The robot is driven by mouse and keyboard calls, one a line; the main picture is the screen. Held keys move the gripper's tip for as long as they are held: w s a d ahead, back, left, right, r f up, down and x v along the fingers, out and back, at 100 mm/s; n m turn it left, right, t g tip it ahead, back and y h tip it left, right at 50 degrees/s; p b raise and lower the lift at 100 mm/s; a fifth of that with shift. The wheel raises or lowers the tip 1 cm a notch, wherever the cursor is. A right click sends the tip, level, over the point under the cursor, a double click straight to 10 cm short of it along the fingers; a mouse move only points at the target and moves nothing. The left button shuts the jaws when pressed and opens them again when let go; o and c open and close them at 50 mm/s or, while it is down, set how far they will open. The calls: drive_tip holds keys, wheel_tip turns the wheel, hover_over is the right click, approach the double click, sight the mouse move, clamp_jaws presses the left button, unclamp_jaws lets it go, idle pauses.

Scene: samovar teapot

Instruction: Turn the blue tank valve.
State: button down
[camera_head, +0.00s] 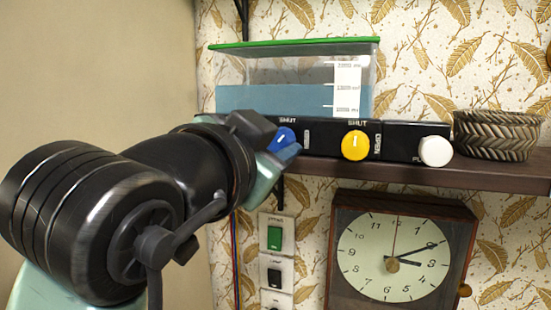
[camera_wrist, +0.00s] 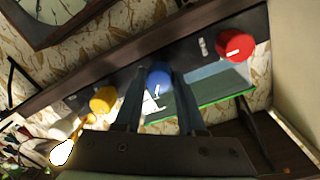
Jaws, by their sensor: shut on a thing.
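The blue tank valve (camera_head: 281,138) is a round knob with a white mark, on the black panel under a water tank (camera_head: 295,101). A "SHUT" label is above it, and the mark looks slightly tilted. My gripper (camera_head: 279,154) reaches it from the left and partly covers it in the head view. In the wrist view the blue valve (camera_wrist: 158,76) sits between the two fingers of my gripper (camera_wrist: 157,88), which are shut on it. The finger contact itself is partly hidden.
A yellow knob (camera_head: 355,145) and a white knob (camera_head: 435,151) are to the right on the panel. A red knob (camera_wrist: 235,45) shows in the wrist view. A woven ring (camera_head: 497,135) stands on the shelf. A clock (camera_head: 397,254) and switches (camera_head: 275,238) are below.

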drive_tip(key=m+b, duration=0.3)
drive_tip(key=m, duration=0.2)
drive_tip(key=shift+d+m+y+b, duration=0.1)
drive_tip(key=shift+m+y+b, duration=0.45)
drive_tip(key=shift+m, duration=1.65)
drive_tip(key=shift+h, duration=0.25)
drive_tip(key=c, duration=0.5)
unclamp_jaws()
